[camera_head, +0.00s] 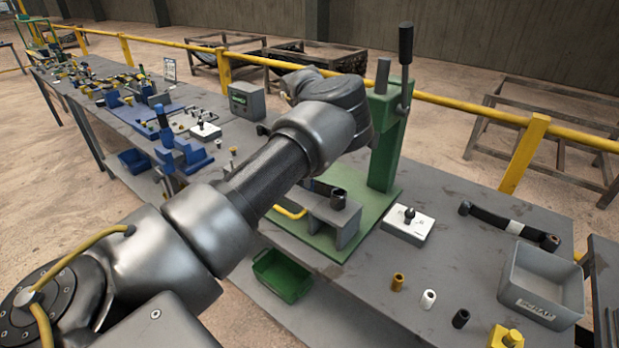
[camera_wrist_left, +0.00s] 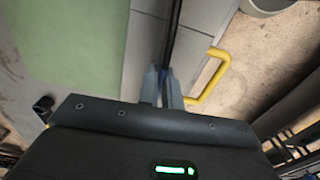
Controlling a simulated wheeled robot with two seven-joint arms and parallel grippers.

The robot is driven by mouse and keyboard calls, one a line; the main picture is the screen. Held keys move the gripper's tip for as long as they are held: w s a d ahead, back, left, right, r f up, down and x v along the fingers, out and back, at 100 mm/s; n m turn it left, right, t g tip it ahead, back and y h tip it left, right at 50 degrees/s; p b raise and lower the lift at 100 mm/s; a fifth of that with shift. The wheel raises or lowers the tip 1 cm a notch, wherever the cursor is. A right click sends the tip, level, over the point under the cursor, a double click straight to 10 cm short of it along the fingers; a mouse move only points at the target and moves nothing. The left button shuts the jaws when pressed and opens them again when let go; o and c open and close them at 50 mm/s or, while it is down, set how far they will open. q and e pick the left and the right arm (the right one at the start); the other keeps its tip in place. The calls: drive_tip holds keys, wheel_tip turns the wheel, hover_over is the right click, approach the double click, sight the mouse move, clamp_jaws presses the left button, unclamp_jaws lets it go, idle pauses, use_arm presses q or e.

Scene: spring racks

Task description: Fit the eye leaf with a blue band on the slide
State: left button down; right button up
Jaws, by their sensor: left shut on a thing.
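My left arm (camera_head: 265,180) crosses the middle of the head view and hides its own gripper there. In the left wrist view the left gripper (camera_wrist_left: 163,78) is shut on a dark, narrow bar, the eye leaf (camera_wrist_left: 174,30), with a hint of blue between the fingers. In the head view a dark bar end with a round eye (camera_head: 338,198) shows over the grey slide (camera_head: 348,228); I cannot tell whether it touches. The slide has a yellow handle (camera_head: 290,212), also in the wrist view (camera_wrist_left: 216,76). My right gripper is out of view.
A green press (camera_head: 385,140) with a black lever stands behind the slide. Right of it are a white box with a black knob (camera_head: 409,224), a leaf with a white band (camera_head: 512,227), several bushings and a grey scrap bin (camera_head: 540,283). A green bin (camera_head: 283,275) sits in front.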

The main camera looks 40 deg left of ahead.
use_arm(q)
drive_tip(key=shift+r, duration=0.1)
drive_tip(key=c, duration=1.5)
unclamp_jaws()
drive_tip(key=shift+s+d, duration=0.1)
drive_tip(key=shift+o, duration=2.3)
drive_tip(key=shift+r+p, duration=2.55)
drive_tip(key=shift+r, duration=1)
drive_tip(key=shift+f, duration=0.1)
